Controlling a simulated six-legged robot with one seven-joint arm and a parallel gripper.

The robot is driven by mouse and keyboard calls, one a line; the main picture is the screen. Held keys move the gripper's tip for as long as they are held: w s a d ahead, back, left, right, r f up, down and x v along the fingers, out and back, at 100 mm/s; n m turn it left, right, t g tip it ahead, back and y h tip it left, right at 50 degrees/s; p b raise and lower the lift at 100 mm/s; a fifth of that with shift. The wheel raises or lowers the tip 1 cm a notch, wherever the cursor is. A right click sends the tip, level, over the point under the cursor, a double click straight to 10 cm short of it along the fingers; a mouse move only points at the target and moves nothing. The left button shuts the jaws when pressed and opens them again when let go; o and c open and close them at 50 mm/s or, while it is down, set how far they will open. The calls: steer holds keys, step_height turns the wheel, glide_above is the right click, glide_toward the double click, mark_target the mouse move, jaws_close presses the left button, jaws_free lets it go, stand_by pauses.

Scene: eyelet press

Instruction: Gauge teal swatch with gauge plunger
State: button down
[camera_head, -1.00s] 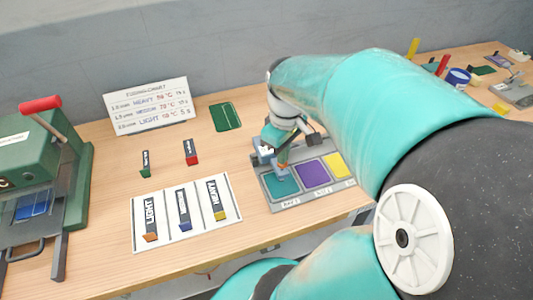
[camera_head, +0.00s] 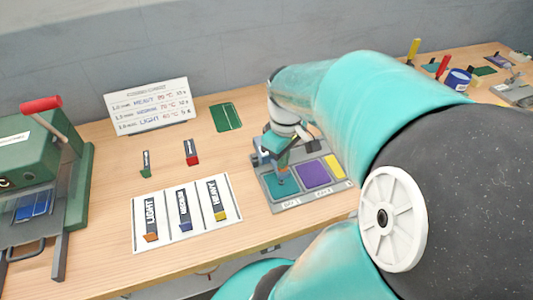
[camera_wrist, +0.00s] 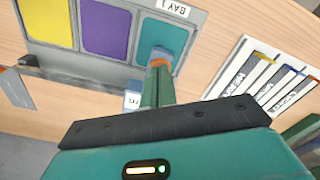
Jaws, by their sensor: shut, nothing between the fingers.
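The teal swatch (camera_head: 281,187) lies in the left bay of a grey tray (camera_head: 300,199), and it shows under the fingers in the wrist view (camera_wrist: 151,33). My gripper (camera_head: 283,167) points down over it, shut and empty. In the wrist view the fingertips (camera_wrist: 159,66) overlap the swatch's edge. A blue-grey gauge part with a white face (camera_head: 262,156) stands at the tray's left back corner, partly hidden by my gripper. The plunger cannot be picked out clearly, and I cannot tell whether the fingertips touch it.
A purple swatch (camera_head: 314,173) and a yellow swatch (camera_head: 335,165) fill the other bays. Left are a white card (camera_head: 166,236) with several labelled strips and a green press (camera_head: 45,150). A chart (camera_head: 148,104) and green mat (camera_head: 226,117) stand behind. Table between card and tray is clear.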

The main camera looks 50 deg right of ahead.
stand_by(0.4)
steer(key=shift+r, duration=3.5)
steer(key=w+a+r+t, duration=0.1)
steer(key=w+a+t, duration=0.1)
steer(key=a, duration=1)
steer(key=w+a+r+t, duration=0.1)
steer(key=w+a+t, duration=0.2)
steer(key=a, duration=1)
steer(key=shift+w+r+t, duration=0.3)
steer(key=shift+w, duration=0.65)
steer(key=shift+d, duration=0.1)
